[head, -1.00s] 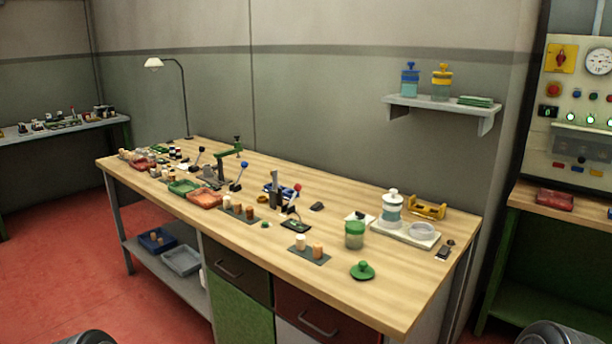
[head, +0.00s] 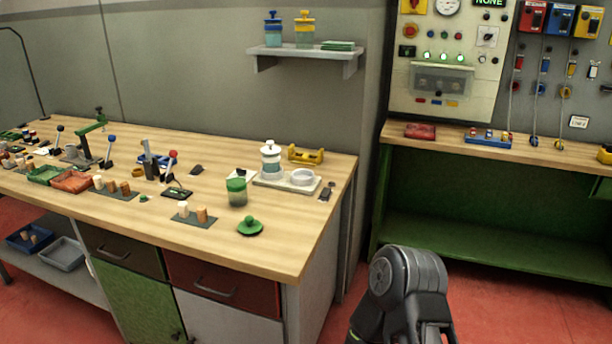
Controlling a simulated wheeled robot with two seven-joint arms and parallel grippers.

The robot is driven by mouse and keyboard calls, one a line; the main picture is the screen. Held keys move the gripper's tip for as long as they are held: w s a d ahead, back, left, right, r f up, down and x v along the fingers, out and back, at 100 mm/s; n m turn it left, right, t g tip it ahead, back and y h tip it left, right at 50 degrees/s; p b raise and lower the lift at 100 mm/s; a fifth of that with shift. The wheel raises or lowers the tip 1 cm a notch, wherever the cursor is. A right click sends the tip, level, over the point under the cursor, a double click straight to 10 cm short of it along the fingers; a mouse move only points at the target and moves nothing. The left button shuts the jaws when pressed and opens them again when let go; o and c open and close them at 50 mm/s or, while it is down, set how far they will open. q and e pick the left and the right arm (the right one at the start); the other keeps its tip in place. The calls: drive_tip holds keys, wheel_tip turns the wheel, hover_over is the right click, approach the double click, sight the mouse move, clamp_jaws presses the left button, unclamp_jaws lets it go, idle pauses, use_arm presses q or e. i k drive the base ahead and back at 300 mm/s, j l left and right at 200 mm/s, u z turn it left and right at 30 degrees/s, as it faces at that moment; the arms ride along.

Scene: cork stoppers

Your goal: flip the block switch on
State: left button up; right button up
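A pale control panel (head: 398,95) stands at the upper right in the head view. It carries a red knob on a yellow plate (head: 415,5), a red button (head: 411,31), a small switch on a white plate (head: 487,37), lit green lamps (head: 428,57) and a clear cover (head: 441,80) over a row of parts. I cannot tell which of these is the block switch, or its position. A dark grey part of my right arm shows at the bottom. Neither gripper can be seen.
The wooden workbench (head: 290,240) at left holds stoppers, levers and jars. A narrower bench (head: 560,155) under the panel bears a red tray (head: 420,131) and a blue rack (head: 488,139). Red, blue and yellow boxes (head: 562,19) hang at far right. Red floor (head: 500,310) lies open in front.

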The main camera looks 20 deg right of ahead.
sight(326, 191)
drive_tip(key=i+l, duration=0.9)
